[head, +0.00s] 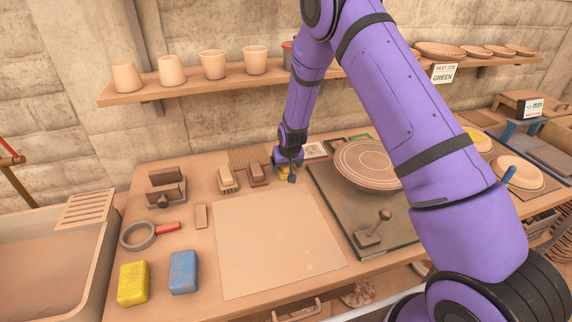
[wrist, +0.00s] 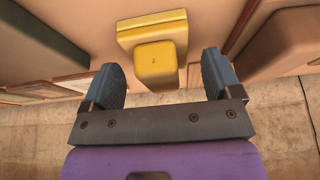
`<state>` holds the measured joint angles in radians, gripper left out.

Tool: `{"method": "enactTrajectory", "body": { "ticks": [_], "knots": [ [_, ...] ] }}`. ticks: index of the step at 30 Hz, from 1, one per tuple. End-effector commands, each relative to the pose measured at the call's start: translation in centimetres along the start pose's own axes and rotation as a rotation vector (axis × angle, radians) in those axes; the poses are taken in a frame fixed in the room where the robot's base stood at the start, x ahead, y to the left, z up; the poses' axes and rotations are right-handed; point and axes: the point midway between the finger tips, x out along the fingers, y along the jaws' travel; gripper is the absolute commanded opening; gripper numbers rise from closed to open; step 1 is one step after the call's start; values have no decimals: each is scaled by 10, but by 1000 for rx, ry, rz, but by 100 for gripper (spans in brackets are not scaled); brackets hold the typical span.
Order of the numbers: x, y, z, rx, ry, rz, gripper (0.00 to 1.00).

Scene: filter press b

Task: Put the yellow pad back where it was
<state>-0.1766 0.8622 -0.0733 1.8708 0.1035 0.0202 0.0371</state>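The yellow pad (wrist: 140,34) is a flat yellow block with a smaller square yellow grip on it. It stands at the back of the worktable, and a little of it shows under my gripper in the head view (head: 284,173). My gripper (wrist: 158,65) is open, with its two dark fingers on either side of the grip. A gap shows between the grip and each finger. In the head view my gripper (head: 288,170) points down at the table, hiding most of the pad.
Brown blocks (head: 257,174) and a brush (head: 228,179) stand left of my gripper. A dark board (head: 335,205) with a round plate (head: 365,163) lies right. A pale sheet (head: 275,245) covers the middle. Yellow (head: 133,283) and blue (head: 183,272) sponges lie front left.

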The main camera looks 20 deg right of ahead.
Motion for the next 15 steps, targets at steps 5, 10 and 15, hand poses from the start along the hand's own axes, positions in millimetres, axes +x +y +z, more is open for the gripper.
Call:
{"method": "enactTrajectory", "body": {
  "ticks": [5,10,15],
  "knots": [
    [0,0,0,0,0,0,84],
    [-8,0,-1,0,1,0,84],
    [-34,0,-2,0,2,0,84]
  ]
}}
